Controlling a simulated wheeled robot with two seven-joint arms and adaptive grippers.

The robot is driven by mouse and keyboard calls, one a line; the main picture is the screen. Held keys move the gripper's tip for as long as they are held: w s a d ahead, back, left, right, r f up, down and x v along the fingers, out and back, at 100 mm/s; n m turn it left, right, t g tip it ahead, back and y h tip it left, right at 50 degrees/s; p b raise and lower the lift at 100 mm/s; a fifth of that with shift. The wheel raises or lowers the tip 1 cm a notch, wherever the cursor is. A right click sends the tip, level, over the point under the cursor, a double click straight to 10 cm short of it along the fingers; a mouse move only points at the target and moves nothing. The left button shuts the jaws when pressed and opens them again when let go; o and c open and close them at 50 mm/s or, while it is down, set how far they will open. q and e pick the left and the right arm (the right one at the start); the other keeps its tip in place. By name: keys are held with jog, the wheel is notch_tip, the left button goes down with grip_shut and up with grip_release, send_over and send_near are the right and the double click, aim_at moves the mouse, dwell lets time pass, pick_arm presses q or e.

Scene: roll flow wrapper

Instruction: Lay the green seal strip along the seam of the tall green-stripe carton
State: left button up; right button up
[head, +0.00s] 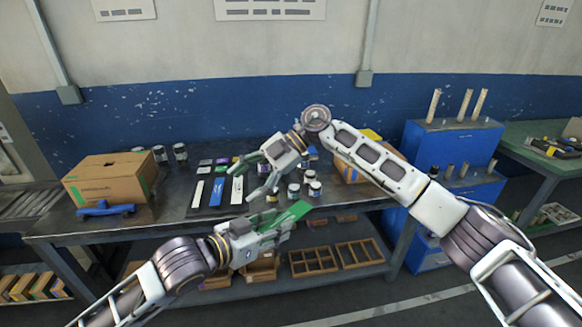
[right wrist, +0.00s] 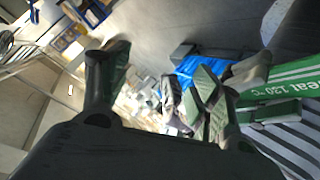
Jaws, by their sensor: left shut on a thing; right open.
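The green seal strip (head: 291,214) is held by my left gripper (head: 280,230), which is shut on it near the table's front edge. In the right wrist view the strip (right wrist: 285,83) is at the right, with white print. My right gripper (head: 247,180) is open and empty, behind and left of the strip, over the table. A brown carton (head: 105,180) with a green mark and a green stripe near its right edge stands at the table's left end. Whether it is the tall one, I cannot tell. Its seam is not clear.
A blue hand tool (head: 105,209) lies in front of the carton. White, blue and black strips lie mid-table, with several jars (head: 314,188) to their right. Another carton (head: 345,165) is partly hidden behind my right arm. A blue cabinet (head: 450,145) stands at the right.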

jog(key=s+d+h, duration=0.1)
jog(key=h, duration=0.1)
notch_tip(320, 180, up, 6)
jog(key=m+t+h, duration=0.2)
jog(key=t+h, duration=0.3)
jog(key=h, duration=0.3)
send_over(291, 215)
jog(key=shift+r, duration=0.15)
jog(key=shift+f, duration=6.05)
